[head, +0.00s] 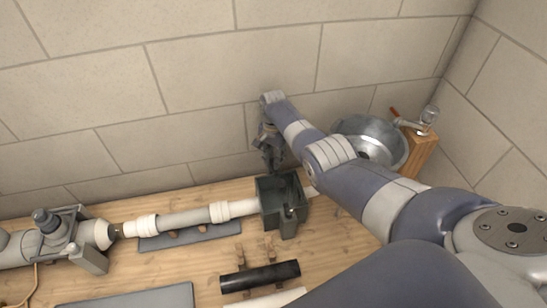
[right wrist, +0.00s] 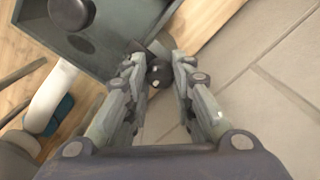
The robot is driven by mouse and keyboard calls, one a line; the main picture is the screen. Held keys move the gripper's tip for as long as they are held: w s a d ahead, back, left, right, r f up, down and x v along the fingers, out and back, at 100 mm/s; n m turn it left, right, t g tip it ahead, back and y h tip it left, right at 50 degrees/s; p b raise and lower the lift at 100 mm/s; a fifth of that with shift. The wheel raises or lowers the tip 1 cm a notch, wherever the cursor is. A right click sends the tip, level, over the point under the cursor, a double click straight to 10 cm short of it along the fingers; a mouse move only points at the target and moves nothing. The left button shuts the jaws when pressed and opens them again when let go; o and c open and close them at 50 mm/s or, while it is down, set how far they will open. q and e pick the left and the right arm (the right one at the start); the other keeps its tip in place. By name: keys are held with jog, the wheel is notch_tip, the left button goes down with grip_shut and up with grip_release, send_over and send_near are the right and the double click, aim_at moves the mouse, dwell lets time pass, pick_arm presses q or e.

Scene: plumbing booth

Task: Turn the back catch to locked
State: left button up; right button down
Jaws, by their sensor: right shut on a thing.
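The dark green open box (head: 270,210) stands on the wooden bench at the end of a white pipe, near the back wall. In the right wrist view the box (right wrist: 110,45) fills the upper left. The back catch (right wrist: 158,75) shows there as a small dark round knob at the box's outer edge. My right gripper (head: 270,155) reaches down behind the box. In its wrist view the gripper (right wrist: 159,73) has its fingertips on both sides of the knob, shut on it. Whether the catch is locked cannot be told. My left gripper is out of view.
A second dark knob (right wrist: 72,12) sits on the box's other side. A metal bowl (head: 375,143) and a wooden post with a tap (head: 419,150) stand right. White pipe (head: 185,218) and a grey fitting (head: 60,230) lie left. A black tube (head: 260,277) lies in front.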

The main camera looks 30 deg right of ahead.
jog(key=shift+w, duration=0.1)
jog(key=c, duration=1.3)
grip_release()
notch_tip(320, 180, up, 12)
jog(key=shift+r, duration=0.1)
